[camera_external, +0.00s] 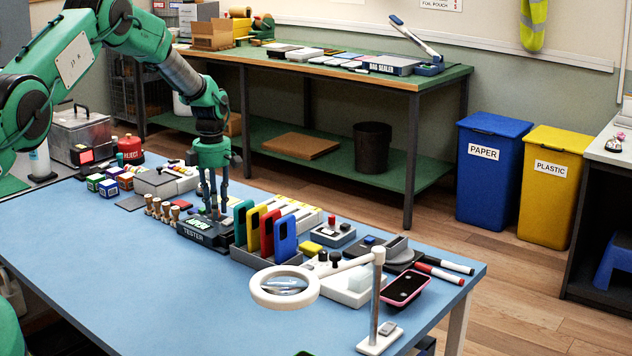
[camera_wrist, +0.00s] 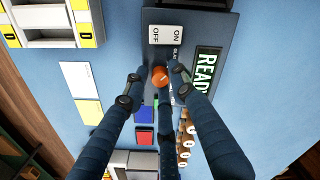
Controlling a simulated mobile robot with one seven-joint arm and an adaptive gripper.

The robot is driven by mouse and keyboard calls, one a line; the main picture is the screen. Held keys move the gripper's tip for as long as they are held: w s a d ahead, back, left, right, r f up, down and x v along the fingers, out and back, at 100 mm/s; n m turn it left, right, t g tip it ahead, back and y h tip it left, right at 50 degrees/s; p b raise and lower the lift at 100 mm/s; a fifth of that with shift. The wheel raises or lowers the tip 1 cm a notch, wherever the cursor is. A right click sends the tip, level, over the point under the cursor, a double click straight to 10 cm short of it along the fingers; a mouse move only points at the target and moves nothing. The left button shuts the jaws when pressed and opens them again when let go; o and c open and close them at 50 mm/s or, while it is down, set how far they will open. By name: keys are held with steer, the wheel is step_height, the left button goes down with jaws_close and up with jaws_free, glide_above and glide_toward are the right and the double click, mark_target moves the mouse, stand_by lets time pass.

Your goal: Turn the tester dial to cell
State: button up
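The tester (camera_external: 203,236) is a dark box on the blue table, with a lit green display. In the wrist view its display (camera_wrist: 207,70) reads READY, partly cut by a finger. A white ON/OFF switch (camera_wrist: 165,35) sits above it. An orange round dial (camera_wrist: 160,77) shows between my fingertips. A small gap seems to show beside the dial; contact is not clear. The dial's markings are mostly hidden by my fingers.
Wooden-handled stamps (camera_external: 163,209) stand close left of the tester. A rack of coloured phones (camera_external: 266,255) stands close right. A magnifier lamp (camera_external: 285,288) is in front at the right. The table's front left is clear.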

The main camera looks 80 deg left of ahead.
jaws_close()
